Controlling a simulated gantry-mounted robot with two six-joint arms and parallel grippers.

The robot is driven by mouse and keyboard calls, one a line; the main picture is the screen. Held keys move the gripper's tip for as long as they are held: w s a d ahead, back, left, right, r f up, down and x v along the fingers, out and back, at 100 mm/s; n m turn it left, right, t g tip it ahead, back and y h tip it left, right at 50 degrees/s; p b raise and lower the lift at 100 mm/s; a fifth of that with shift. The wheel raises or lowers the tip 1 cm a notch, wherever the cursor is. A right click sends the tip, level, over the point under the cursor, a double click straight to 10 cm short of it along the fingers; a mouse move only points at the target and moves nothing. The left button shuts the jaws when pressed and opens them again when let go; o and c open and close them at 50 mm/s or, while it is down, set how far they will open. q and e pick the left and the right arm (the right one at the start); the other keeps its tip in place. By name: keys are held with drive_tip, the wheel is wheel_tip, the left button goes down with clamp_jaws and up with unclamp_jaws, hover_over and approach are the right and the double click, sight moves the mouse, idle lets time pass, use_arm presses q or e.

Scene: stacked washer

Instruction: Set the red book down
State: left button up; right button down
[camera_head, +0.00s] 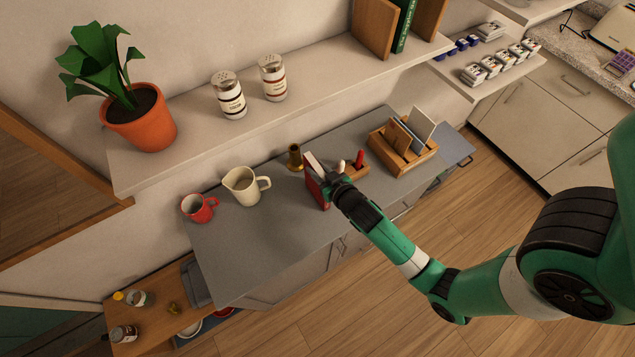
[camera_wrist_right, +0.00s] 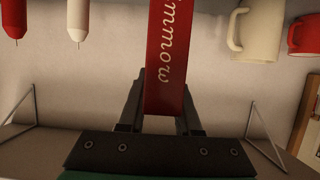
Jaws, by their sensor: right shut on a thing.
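The red book (camera_head: 316,193) is upright above or on the grey counter (camera_head: 262,235), near its middle. Its red spine with white lettering (camera_wrist_right: 172,58) fills the middle of the right wrist view. My right gripper (camera_head: 333,187) reaches in from the right and is shut on the book, with one finger on each side of the spine in the wrist view. The book's lower edge is partly hidden by the gripper, so I cannot tell whether it touches the counter. My left gripper is not in view.
A brass candlestick-like object (camera_head: 295,158) stands just behind the book. A cream pitcher (camera_head: 243,187) and red mug (camera_head: 198,208) stand to the left. A wooden rack (camera_head: 404,150) is to the right. A shelf (camera_head: 190,118) runs above. The counter's front left is bare.

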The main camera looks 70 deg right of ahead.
drive_tip(key=shift+r, duration=0.15)
drive_tip(key=shift+r, duration=0.25)
wheel_tip(320, 180, up, 3)
drive_tip(key=shift+p, duration=0.35)
drive_tip(key=s+a+r+p, duration=0.1)
drive_tip(key=s+a+r, duration=0.2)
drive_tip(key=s+r, duration=0.6)
drive_tip(key=s, duration=0.4)
drive_tip(key=shift+s+r+p, duration=0.15)
drive_tip(key=shift+s+p, duration=0.15)
drive_tip(key=shift+s, duration=0.05)
drive_tip(key=shift+w, duration=0.1)
